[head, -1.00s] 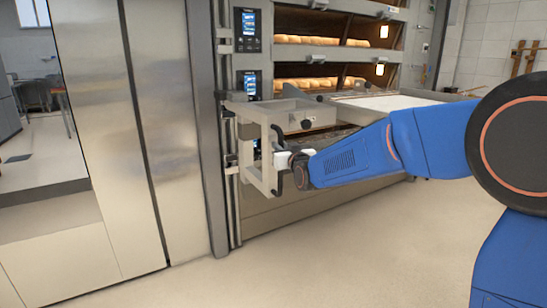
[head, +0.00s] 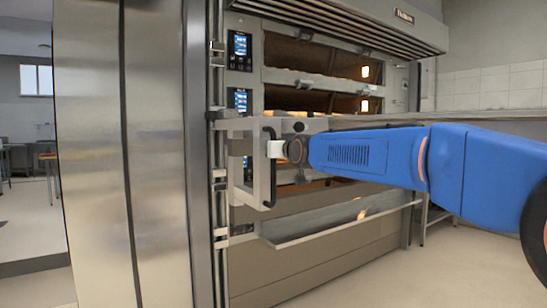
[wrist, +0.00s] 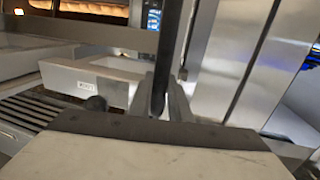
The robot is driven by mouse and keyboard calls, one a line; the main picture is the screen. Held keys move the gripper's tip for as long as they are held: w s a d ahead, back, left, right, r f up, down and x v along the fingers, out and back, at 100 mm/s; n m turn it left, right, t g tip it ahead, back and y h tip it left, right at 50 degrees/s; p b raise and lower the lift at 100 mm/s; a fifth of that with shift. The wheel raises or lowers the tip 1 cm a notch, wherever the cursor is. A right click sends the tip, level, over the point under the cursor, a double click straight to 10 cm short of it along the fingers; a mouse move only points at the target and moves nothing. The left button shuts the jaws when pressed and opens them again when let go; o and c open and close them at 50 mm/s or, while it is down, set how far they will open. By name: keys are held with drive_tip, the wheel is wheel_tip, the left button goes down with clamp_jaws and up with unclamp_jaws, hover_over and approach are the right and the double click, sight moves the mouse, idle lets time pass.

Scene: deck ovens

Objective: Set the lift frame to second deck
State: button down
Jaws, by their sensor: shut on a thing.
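The lift frame (head: 247,122) is a pale beige-grey frame at the left side of the deck oven, beside a vertical rail (head: 214,205). It stands in front of the oven's middle, below the two upper lit decks. Its dark upright handle (head: 271,190) faces me. My gripper (head: 274,149) is shut on this handle. In the wrist view the dark handle (wrist: 160,60) stands upright between the grey fingers of my gripper (wrist: 160,97). The second control display (head: 240,101) is just above the frame's top. Part of the frame's far side is hidden by my arm.
The upper deck (head: 310,55) and the deck under it (head: 315,98) glow inside. A low tilted panel (head: 335,229) sticks out below my arm. A tall steel cabinet (head: 150,150) stands close at the left. Floor is clear at lower right.

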drive_tip(key=shift+r, duration=1.1)
drive_tip(key=shift+w, duration=0.1)
drive_tip(key=c, duration=1.6)
unclamp_jaws()
drive_tip(key=shift+f, duration=0.1)
drive_tip(key=shift+c, duration=0.2)
drive_tip(key=shift+s, duration=0.2)
drive_tip(key=v, duration=1.7)
drive_tip(key=shift+f, duration=0.1)
